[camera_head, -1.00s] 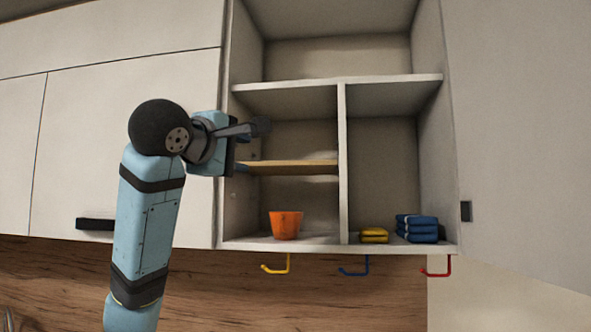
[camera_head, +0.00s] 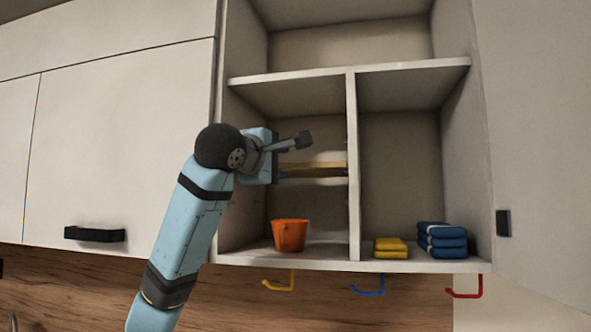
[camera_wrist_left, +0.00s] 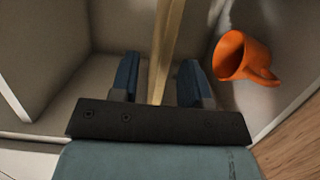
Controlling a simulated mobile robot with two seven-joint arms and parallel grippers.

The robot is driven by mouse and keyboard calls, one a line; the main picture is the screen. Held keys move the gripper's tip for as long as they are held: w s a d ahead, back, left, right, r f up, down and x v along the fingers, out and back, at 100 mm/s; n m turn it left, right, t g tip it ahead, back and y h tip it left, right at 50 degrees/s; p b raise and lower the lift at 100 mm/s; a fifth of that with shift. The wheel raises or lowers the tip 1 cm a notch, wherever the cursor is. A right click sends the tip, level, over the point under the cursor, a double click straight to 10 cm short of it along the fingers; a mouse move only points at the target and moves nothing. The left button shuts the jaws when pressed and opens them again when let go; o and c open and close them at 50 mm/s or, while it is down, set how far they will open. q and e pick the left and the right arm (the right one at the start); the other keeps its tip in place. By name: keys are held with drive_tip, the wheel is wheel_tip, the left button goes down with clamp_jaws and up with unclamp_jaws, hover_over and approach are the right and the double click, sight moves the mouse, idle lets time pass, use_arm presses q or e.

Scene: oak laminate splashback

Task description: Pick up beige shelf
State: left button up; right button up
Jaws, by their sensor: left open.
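The beige shelf (camera_head: 325,169) is a thin board lying level inside the left compartment of the open wall cabinet. Its left part is hidden behind my left gripper (camera_head: 284,163). In the left wrist view the shelf (camera_wrist_left: 168,45) runs between the two blue fingers of the left gripper (camera_wrist_left: 160,80). The fingers are spread, one on each side of the board, with gaps showing between them and it. My right gripper is not in view.
An orange cup (camera_head: 290,235) stands on the cabinet floor below the shelf. Folded yellow cloths (camera_head: 391,248) and blue cloths (camera_head: 442,240) lie in the right compartment, beyond the upright divider (camera_head: 353,170). Yellow, blue and red hooks hang underneath.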

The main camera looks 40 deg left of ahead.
sight(291, 168)
use_arm(q)
drive_tip(key=p+x, duration=0.2)
drive_tip(key=x, duration=0.3)
drive_tip(key=shift+a+f, duration=0.1)
drive_tip(key=shift+f, duration=0.1)
drive_tip(key=shift+w, duration=0.15)
clamp_jaws()
